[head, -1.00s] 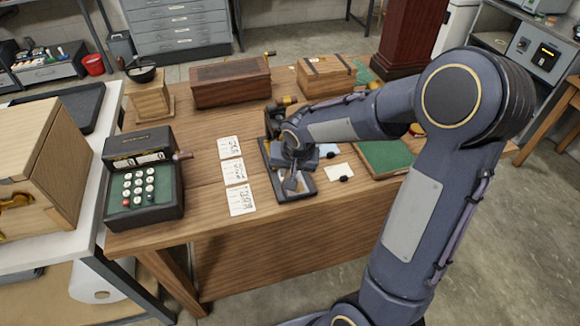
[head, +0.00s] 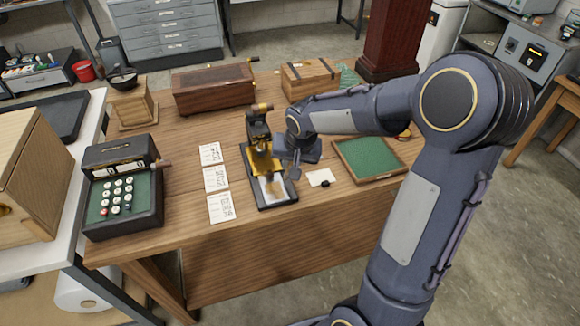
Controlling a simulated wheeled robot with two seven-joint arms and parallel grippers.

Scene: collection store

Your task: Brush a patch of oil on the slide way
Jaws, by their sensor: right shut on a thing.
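A small machine with a black upright and brass-coloured parts (head: 262,158) stands on a dark flat base (head: 246,176) in the middle of the table. A pale plate with a brownish, blurred spot (head: 272,188) shows on the front of its base. I cannot tell whether that spot is oil or bristles. My right gripper (head: 293,173) points down beside the right edge of this base. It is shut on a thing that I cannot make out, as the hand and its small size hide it. No brush shows clearly. My left gripper is out of view.
Three written cards (head: 215,179) lie left of the machine. A small white card with a black item (head: 321,178) and a green-lined tray (head: 368,158) lie right. Wooden boxes (head: 213,88) stand behind. A keyed machine (head: 122,188) stands left. The front table strip is clear.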

